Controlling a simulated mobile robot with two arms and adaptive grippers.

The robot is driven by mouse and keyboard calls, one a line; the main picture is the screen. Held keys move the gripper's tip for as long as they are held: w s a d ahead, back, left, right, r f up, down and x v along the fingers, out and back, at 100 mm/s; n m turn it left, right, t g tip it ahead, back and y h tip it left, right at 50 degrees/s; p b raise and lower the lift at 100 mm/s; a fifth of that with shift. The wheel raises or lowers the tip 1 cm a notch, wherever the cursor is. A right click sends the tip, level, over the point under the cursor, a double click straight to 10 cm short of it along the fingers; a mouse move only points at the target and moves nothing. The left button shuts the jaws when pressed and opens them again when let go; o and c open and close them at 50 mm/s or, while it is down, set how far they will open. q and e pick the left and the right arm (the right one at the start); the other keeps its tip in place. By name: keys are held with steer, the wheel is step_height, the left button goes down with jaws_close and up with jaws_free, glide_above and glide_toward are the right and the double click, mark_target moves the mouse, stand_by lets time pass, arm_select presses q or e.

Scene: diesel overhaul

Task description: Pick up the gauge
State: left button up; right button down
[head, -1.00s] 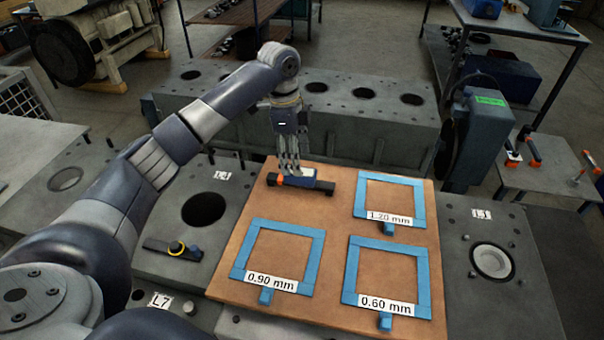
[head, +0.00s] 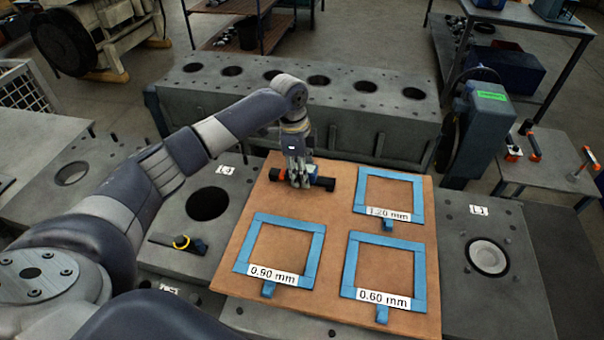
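A black bar-shaped tool, apparently the gauge (head: 327,184), lies near the top of the brown board. The gauge appears to rest on the board. My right gripper is not in view.
The brown board (head: 335,230) carries three blue frames labelled 1.20 mm (head: 418,200), 0.90 mm (head: 314,250) and 0.60 mm (head: 418,270). A grey engine block (head: 365,128) stands behind.

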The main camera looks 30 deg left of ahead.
arm_select(q)
steer(key=shift+c, duration=1.4)
steer(key=shift+r, duration=0.1)
